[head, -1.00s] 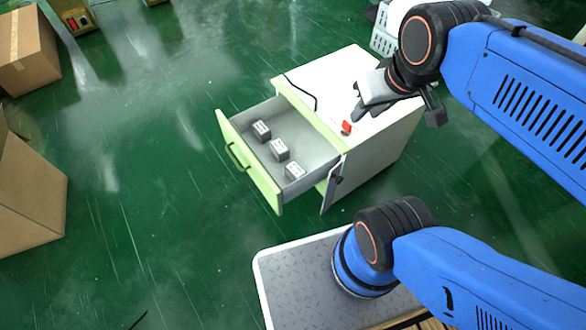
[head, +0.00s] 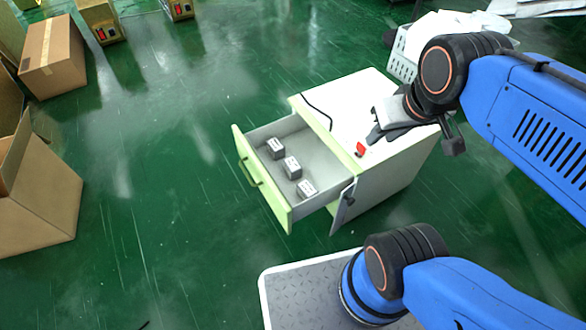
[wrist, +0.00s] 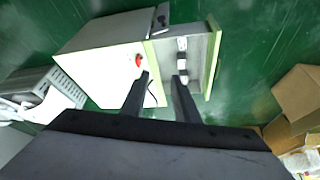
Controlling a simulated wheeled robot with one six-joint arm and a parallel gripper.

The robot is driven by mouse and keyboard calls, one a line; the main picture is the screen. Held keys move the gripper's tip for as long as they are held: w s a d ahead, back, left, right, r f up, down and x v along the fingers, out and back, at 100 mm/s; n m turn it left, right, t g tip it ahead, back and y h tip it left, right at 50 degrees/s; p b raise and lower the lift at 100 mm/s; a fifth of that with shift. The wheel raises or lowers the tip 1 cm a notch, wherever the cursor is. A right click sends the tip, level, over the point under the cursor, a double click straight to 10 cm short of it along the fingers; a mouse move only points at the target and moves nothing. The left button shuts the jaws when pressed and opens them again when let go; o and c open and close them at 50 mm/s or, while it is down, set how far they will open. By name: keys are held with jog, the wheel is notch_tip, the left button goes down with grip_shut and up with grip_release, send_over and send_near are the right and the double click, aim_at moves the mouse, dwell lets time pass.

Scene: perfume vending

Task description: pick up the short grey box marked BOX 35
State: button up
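Three small grey boxes with white labels lie in a row in an open drawer (head: 231,135): a far one (head: 275,148), a middle one (head: 292,167) and a near one (head: 306,189). The label print is too small to read, so I cannot tell which is BOX 35. My gripper (head: 376,138) is above the white cabinet top, to the right of the drawer. In the wrist view its two fingers (wrist: 162,77) are apart with nothing held between them. The boxes (wrist: 182,57) show there near the right fingertip, partly hidden by it.
The white cabinet (head: 395,170) has a red item (head: 360,149) and a black cable (head: 318,112) on top. A white basket (head: 403,58) stands behind it. Cardboard boxes (head: 52,60) stand at the left. The green floor left of the drawer is clear.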

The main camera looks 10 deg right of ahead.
jog(key=o, duration=0.8)
jog(key=shift+w, duration=0.1)
jog(key=o, duration=0.5)
jog(key=w+n, duration=0.1)
jog(key=w, duration=0.2)
jog(key=w+a+f+n, duration=0.1)
jog(key=w+n, duration=0.1)
jog(key=w, duration=0.1)
jog(key=w+a+f+n+g, duration=0.1)
jog(key=w+n, duration=0.1)
jog(key=shift+w+f, duration=0.15)
jog(key=shift+w, duration=0.25)
jog(key=n+g, duration=0.4)
jog(key=n, duration=1.2)
send_over(292, 163)
notch_tip(292, 163, down, 26)
notch_tip(292, 163, down, 16)
jog(key=shift+s+f, duration=0.1)
jog(key=shift+f, duration=0.15)
